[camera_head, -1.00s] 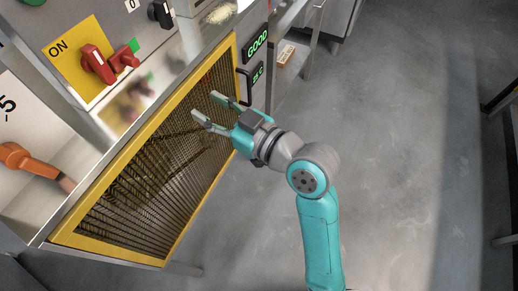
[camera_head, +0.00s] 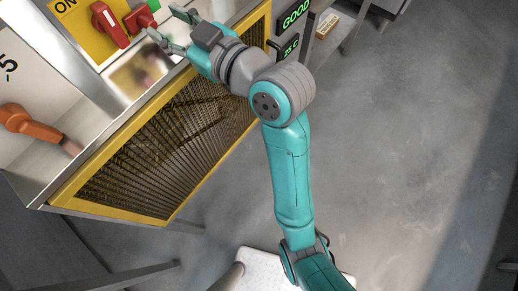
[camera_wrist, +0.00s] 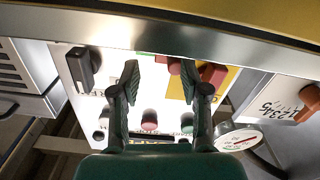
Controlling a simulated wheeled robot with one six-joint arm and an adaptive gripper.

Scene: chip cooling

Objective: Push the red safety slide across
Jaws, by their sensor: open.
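The red safety slide (camera_head: 140,18) sits on the panel beside a green patch (camera_head: 153,5), just right of a larger red switch handle (camera_head: 108,20) on a yellow "ON" plate (camera_head: 85,22). My gripper (camera_head: 169,26) is open and empty, its fingers just right of the slide and close to it; contact cannot be told. In the wrist view, the slide (camera_wrist: 174,66) shows partly behind the right finger of my gripper (camera_wrist: 160,76). The red handle (camera_wrist: 213,73) lies outside that finger.
A yellow-framed mesh guard (camera_head: 170,140) stands below the panel, under my arm. An orange handle (camera_head: 22,119) is at the left. A "GOOD" display (camera_head: 294,14) is right of my gripper. Floor at right is clear.

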